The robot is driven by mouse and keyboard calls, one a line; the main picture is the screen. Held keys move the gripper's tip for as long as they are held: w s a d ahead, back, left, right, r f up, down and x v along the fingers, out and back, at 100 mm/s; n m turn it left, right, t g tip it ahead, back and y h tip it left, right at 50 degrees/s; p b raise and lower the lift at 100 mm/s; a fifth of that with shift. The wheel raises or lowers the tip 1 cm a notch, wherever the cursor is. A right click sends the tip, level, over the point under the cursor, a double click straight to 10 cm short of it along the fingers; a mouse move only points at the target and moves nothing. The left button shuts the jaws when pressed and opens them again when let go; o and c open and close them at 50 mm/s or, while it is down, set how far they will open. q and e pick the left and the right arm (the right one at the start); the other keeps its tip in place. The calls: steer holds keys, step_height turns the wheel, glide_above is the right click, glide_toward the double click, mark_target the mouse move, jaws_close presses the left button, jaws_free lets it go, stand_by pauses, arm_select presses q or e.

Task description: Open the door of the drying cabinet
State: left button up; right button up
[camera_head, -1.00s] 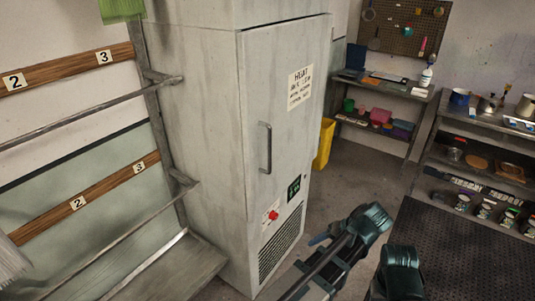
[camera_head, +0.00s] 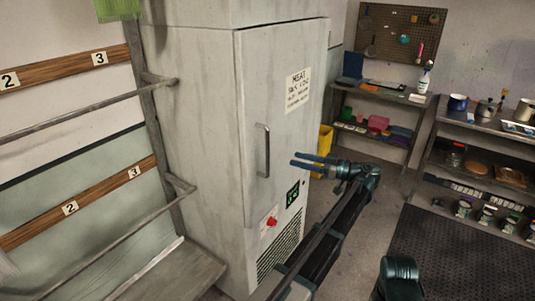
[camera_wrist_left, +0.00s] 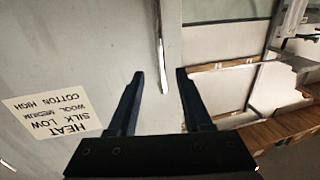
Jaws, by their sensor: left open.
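The drying cabinet (camera_head: 203,130) is tall and pale grey. Its door (camera_head: 285,60) looks shut and carries a heat sign (camera_head: 298,90) and a dark vertical bar handle (camera_head: 263,150). My left gripper (camera_head: 296,159) is open and empty, in front of the door, right of the handle, with its fingers pointing at it. In the left wrist view, which is upside down, the handle (camera_wrist_left: 160,45) stands beyond the open fingers, roughly between the tips, apart from them as far as I can tell. My right gripper is not in view.
A rack with metal rails (camera_head: 90,110) stands left of the cabinet. A red knob (camera_head: 271,221) and a vent grille (camera_head: 279,246) are low on its front. A yellow bin (camera_head: 325,140) is behind the door's right side.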

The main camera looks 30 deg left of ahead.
arm_select(q)
steer(key=a, duration=0.4)
steer(key=s+a, duration=0.1)
steer(key=a, duration=0.7)
steer(key=shift+s, duration=0.25)
jaws_close()
stand_by(0.9)
